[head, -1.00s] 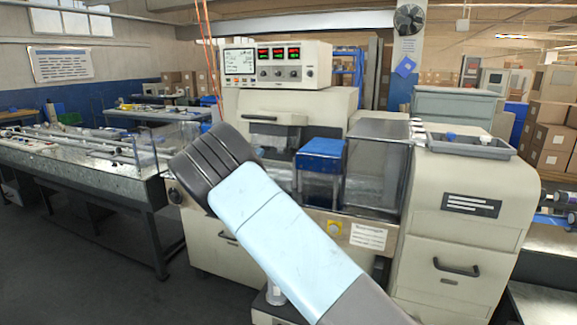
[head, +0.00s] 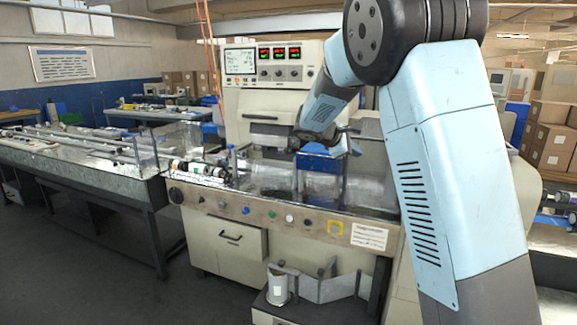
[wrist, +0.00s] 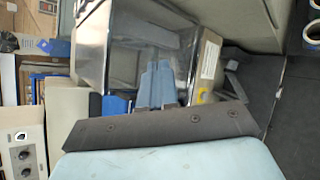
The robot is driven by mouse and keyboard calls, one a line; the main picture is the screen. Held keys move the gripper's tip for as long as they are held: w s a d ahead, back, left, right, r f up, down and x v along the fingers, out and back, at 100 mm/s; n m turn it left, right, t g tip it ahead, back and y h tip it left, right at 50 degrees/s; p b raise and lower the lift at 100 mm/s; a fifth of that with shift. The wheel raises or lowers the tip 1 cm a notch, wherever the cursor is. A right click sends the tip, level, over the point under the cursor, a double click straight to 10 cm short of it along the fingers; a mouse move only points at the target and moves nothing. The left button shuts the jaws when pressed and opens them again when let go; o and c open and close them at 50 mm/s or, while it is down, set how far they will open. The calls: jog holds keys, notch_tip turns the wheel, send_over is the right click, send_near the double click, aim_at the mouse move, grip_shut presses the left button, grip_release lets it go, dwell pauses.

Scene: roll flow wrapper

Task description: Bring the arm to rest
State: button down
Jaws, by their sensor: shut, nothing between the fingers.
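My arm rises at the right of the head view, bends at a dark elbow joint (head: 372,40), and its light blue forearm slopes down to the left. My gripper (head: 345,146) is small and partly hidden at the arm's far end, in front of the wrapper's blue block (head: 318,160). It appears shut and empty; its fingertips are hard to make out. I cannot tell whether it touches the machine. In the wrist view, a dark plate and a light blue part of my own arm fill the lower middle.
The cream wrapping machine (head: 225,240) stands close in front, with its control box (head: 275,62) on top. A clear cover (wrist: 150,55) is close in the wrist view. A conveyor table (head: 100,170) is at left, cartons (head: 553,135) at right. Dark floor is free at lower left.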

jog(key=s+d+r+m+g+y, duration=0.1)
jog(key=s+d+m+y, duration=0.25)
jog(key=s, duration=0.65)
jog(key=s+d+r+m+g+y, duration=0.15)
jog(key=s+d+m, duration=0.25)
jog(key=s, duration=0.7)
jog(key=s+a+m+t+y, duration=0.1)
jog(key=s+a+m+y, duration=0.1)
jog(key=s, duration=0.9)
jog(key=s+a+f+m+t+y, duration=0.1)
jog(key=s+m, duration=0.4)
jog(key=s, duration=0.6)
jog(key=shift+s+a+f+y, duration=0.15)
jog(key=shift+s+a+y, duration=0.15)
jog(key=shift+a+y, duration=0.65)
jog(key=c, duration=1.9)
grip_release()
jog(key=shift+d, duration=0.1)
